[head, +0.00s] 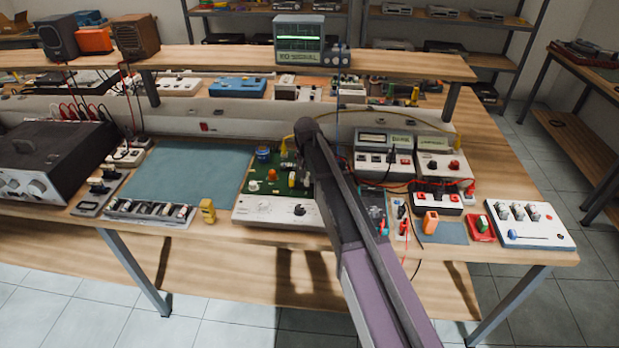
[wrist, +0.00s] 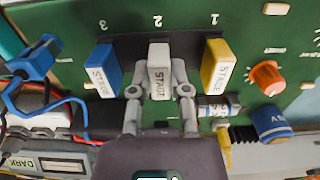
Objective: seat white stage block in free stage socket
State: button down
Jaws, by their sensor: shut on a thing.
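In the wrist view my gripper (wrist: 159,92) is shut on the white stage block (wrist: 160,58), one finger on each side. The block is lettered STAGE and lines up with the mark 2 on the green board (wrist: 60,72). A blue stage block (wrist: 103,70) stands at mark 3 and a yellow stage block (wrist: 217,65) at mark 1. The socket under the white block is hidden, so I cannot tell whether the block is in it or just above it. In the head view the green board (head: 262,187) is partly behind my arm, which hides my gripper and the white block.
In the wrist view an orange knob (wrist: 267,77) and a blue cylinder (wrist: 271,123) stand near the yellow block. A blue clip (wrist: 33,62) with wire is near the blue block. In the head view a teal mat (head: 195,170) lies clear, left of the board.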

jog(key=shift+f, duration=0.25)
dwell(0.5)
jog(key=c, duration=0.5)
grip_release()
jog(key=shift+r, duration=0.1)
